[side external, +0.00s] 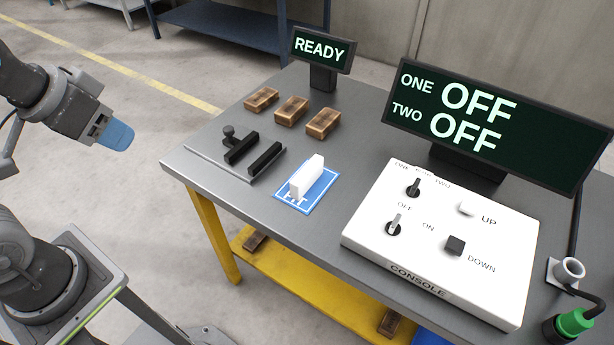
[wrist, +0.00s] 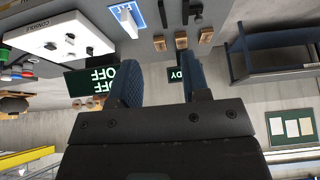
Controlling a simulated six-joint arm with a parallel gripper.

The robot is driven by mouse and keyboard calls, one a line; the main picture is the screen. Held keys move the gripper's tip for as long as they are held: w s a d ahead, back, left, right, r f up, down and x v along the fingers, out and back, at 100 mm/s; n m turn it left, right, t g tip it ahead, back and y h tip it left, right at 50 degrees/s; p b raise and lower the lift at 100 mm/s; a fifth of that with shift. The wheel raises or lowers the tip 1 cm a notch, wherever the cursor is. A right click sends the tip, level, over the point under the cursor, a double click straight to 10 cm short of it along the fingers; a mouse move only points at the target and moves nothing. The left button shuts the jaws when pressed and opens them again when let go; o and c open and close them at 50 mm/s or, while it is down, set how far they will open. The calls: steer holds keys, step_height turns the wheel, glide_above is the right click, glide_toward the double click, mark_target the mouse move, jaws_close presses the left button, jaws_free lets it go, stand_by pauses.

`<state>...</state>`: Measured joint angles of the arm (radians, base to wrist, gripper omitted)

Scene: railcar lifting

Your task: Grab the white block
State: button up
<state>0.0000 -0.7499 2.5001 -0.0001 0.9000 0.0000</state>
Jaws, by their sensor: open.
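The white block (side external: 307,176) stands upright on a blue mat with white markings (side external: 323,190) near the table's front edge. It also shows in the wrist view (wrist: 127,21), at the top and beyond my fingers. My gripper (side external: 117,135) has blue fingers and hangs in the air left of the table, well apart from the block. In the wrist view my gripper (wrist: 160,85) shows its two fingers spread apart with nothing between them.
Left of the mat are two black bars (side external: 264,159) and a black knob. Behind are three wooden blocks (side external: 291,111). A white console (side external: 440,240) with switches stands right of the mat. A large screen (side external: 490,120) reads ONE OFF, TWO OFF; a small screen (side external: 322,48) reads READY.

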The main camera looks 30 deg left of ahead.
steer(key=shift+o, duration=0.3)
steer(key=shift+o, duration=1)
